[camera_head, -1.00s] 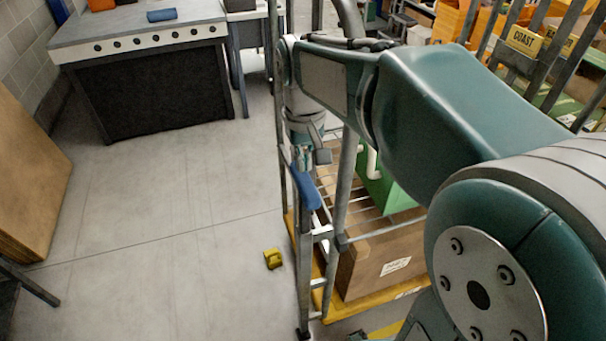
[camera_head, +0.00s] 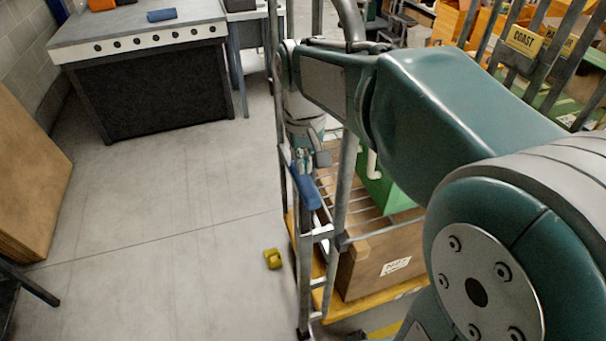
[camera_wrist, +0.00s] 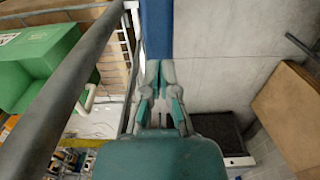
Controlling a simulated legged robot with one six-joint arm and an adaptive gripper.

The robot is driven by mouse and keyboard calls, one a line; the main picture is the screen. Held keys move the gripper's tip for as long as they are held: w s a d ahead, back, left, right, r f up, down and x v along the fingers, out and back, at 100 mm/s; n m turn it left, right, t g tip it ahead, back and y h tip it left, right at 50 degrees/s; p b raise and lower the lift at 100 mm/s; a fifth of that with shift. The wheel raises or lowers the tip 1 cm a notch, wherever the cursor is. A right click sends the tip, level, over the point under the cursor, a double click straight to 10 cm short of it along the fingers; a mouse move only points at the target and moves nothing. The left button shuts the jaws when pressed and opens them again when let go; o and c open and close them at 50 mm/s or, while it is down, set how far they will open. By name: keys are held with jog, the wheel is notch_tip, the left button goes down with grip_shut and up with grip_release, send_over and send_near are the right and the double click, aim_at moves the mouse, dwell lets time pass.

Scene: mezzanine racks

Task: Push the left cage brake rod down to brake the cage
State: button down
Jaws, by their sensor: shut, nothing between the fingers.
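The cage (camera_head: 340,215) is a grey metal frame on a yellow base. A blue-covered bar (camera_head: 306,194), which looks like the left brake rod, stands tilted at the cage's left side. It also shows in the wrist view as a blue strip (camera_wrist: 158,30) at top centre, just beyond my fingertips. My gripper (camera_head: 308,160) is at the blue bar's upper end. In the wrist view my gripper (camera_wrist: 160,72) is shut and empty, its tips meeting the blue bar's near end in the picture. I cannot tell whether they touch. The rod's lower end is hard to make out.
The cage holds a cardboard box (camera_head: 385,258) and a green crate (camera_head: 388,190). A small yellow object (camera_head: 272,259) lies on the floor to the left. A workbench (camera_head: 140,75) and a brown board (camera_head: 28,185) stand farther left. The floor between them is clear.

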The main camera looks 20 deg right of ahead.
aim_at(304, 190)
jog(key=shift+f, duration=3.6)
jog(key=shift+r, duration=3.55)
jog(key=s+t, duration=0.1)
jog(key=s, duration=0.1)
jog(key=s+r, duration=0.1)
jog(key=s, duration=0.1)
jog(key=s+t, duration=0.1)
jog(key=s, duration=0.2)
jog(key=shift+r+t, duration=0.25)
jog(key=shift+t, duration=0.05)
jog(key=s+f+t, duration=0.1)
jog(key=s+t, duration=0.2)
jog(key=s, duration=0.4)
jog(key=shift+f, duration=0.4)
